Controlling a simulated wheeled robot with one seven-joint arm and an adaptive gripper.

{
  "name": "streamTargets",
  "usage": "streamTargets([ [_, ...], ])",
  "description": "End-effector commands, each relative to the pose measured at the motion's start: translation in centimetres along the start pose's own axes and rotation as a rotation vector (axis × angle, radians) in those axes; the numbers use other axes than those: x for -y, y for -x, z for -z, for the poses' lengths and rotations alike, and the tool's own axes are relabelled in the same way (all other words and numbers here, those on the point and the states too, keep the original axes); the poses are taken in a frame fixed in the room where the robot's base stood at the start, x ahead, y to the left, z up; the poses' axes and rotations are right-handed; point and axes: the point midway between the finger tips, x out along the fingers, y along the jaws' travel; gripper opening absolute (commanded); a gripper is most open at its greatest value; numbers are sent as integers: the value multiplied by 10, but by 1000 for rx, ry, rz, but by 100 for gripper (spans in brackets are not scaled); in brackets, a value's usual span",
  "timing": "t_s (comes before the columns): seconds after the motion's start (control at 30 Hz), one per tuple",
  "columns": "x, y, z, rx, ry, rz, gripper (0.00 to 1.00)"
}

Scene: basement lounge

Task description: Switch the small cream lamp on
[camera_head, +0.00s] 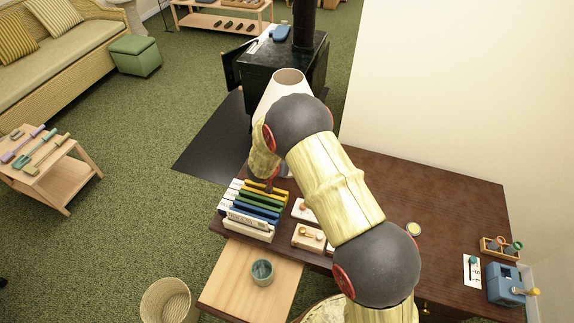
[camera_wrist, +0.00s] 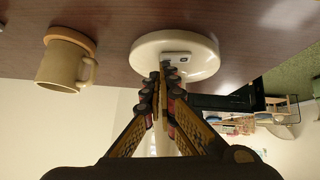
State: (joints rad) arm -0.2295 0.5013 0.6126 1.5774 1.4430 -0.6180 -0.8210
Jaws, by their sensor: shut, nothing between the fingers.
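The small cream lamp stands on the dark wooden table; its cone shade (camera_head: 270,96) shows behind my arm in the head view. I cannot tell whether it is lit. In the wrist view, tilted over with the table at the top, the lamp's round cream base (camera_wrist: 205,62) carries a small pale switch plate (camera_wrist: 183,57) with a dark mark. My gripper (camera_wrist: 162,72) is shut and empty, its fingertips at the near edge of the switch plate. I cannot tell whether they touch it. The fingers hide part of the base and stem.
A tan mug (camera_wrist: 63,68) with an orange-brown ring at its base stands beside the lamp base. A rack of coloured files (camera_head: 253,209) and small trays (camera_head: 309,237) sit near my arm. A black stove (camera_head: 284,65) stands beyond.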

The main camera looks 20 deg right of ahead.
Motion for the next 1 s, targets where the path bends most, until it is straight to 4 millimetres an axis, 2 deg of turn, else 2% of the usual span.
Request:
streamTargets([
  [0.47,-2,-5,-5,1,0,-1,0],
  [1.0,12,1,1,0,0,-1,0],
])
